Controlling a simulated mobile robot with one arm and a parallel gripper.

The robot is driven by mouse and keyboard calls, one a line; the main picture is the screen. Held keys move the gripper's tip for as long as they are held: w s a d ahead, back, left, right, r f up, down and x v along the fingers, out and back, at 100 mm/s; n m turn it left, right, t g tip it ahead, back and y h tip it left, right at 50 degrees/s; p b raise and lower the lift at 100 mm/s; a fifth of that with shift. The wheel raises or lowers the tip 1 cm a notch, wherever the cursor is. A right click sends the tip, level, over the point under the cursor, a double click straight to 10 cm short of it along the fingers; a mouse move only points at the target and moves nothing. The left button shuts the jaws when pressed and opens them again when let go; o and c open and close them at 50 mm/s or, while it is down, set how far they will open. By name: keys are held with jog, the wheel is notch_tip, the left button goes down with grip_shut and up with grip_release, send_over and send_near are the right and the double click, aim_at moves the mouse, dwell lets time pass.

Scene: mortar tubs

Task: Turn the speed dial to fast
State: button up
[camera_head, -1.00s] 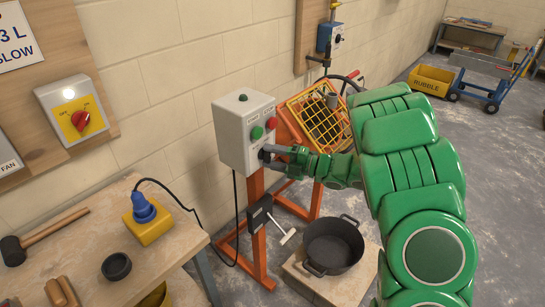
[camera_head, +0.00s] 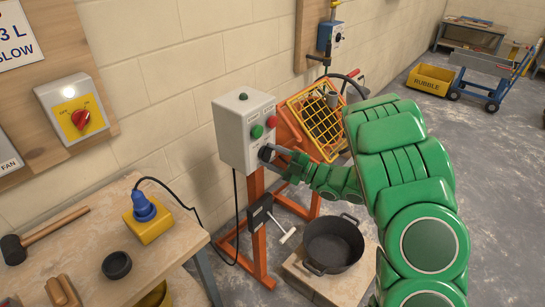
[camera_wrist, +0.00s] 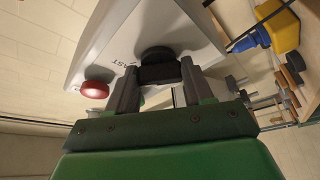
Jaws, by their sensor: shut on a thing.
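The control box (camera_head: 235,150) is pale grey with a green button (camera_head: 257,131) and a red button (camera_head: 271,121) on its front. The dark speed dial (camera_wrist: 160,55) shows in the wrist view, with the word FAST printed beside it. My gripper (camera_wrist: 159,76) is shut on the dial's dark grip bar, one finger at each side. In the head view my gripper (camera_head: 270,154) reaches the lower front of the box from the right. The fingers hide most of the dial there, and I cannot read its pointer.
A wall switch (camera_head: 80,118) with a red knob and lit lamp is at left. A workbench (camera_head: 185,240) with a yellow box, blue plug and mallet stands at lower left. A black tub (camera_head: 333,244) sits below the box. An orange mixer frame with yellow guard (camera_head: 320,122) stands behind.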

jog(key=o, duration=1.1)
jog(key=shift+c, duration=0.2)
jog(key=shift+d, duration=0.15)
jog(key=v, duration=0.7)
jog(key=shift+s+d, duration=0.2)
jog(key=shift+d, duration=0.05)
jog(key=shift+w+f, duration=0.1)
